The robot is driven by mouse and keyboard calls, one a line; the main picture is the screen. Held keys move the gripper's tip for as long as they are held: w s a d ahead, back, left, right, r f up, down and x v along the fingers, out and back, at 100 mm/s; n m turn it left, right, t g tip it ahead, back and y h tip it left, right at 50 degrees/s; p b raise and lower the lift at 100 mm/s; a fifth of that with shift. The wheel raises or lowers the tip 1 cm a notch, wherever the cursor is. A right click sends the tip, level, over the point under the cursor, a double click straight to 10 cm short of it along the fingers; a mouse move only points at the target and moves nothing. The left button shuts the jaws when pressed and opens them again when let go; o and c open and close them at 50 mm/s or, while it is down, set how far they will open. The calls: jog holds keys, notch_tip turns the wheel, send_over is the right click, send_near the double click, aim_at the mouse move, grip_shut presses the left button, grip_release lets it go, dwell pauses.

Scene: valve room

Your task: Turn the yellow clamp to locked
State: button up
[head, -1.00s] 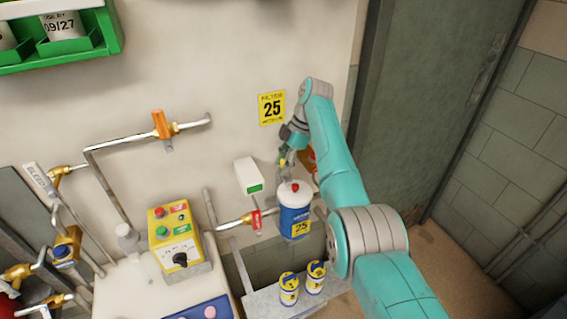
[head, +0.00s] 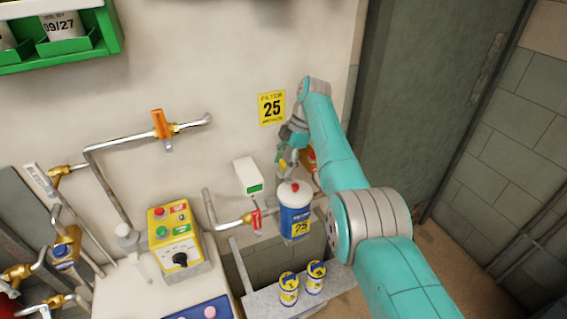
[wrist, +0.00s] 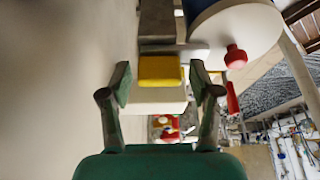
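The yellow clamp (wrist: 160,71) shows in the wrist view as a yellow block on a grey bar. My gripper (wrist: 161,86) is open, with one finger on each side of the block and a visible gap on both sides. In the head view, my gripper (head: 288,158) is by the wall, just above the filter canister, and a small yellow part of the clamp (head: 283,164) shows there. The filter canister (head: 294,222) is blue and white with a red knob on top. My fingers partly hide the clamp in the head view, and its locked marking cannot be made out.
A white box with a green label (head: 248,176) is on the wall left of the canister. A red-handled valve (head: 256,220) is close to the canister's left. Two small yellow-and-blue cans (head: 289,289) stand on a ledge below. A yellow control box (head: 174,240) is farther left.

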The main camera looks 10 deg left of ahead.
jog(key=v, duration=0.7)
jog(key=shift+r, duration=0.25)
jog(key=shift+d, duration=0.15)
dwell(0.3)
